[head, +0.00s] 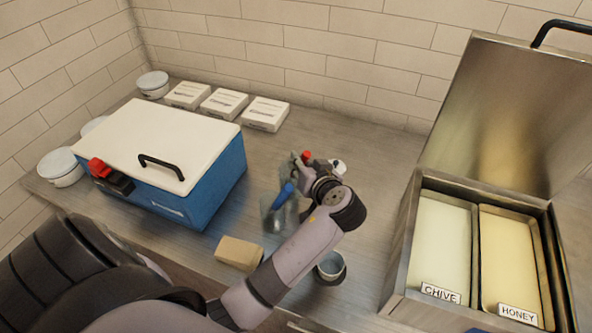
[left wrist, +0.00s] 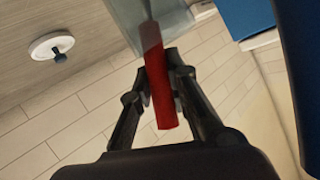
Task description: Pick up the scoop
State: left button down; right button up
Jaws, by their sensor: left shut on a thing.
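My left gripper (head: 304,170) is over the middle of the steel counter and shut on a red handle (head: 306,154). In the left wrist view the gripper's fingers (left wrist: 160,75) close on both sides of this red handle (left wrist: 161,90). A greyish, translucent flat part (left wrist: 130,20) extends from it; I take the whole for the scoop, though its full shape is hidden. Beside the gripper, a blue handle (head: 284,195) with a translucent grey body (head: 273,216) shows; whether it touches the held thing is unclear. My right gripper is not in view.
A blue cooler (head: 213,178) with a white lid stands at left. White boxes (head: 224,103) line the wall. A tan block (head: 239,252) and a dark cup (head: 330,267) are near the front. An open steel bin (head: 400,255) stands right.

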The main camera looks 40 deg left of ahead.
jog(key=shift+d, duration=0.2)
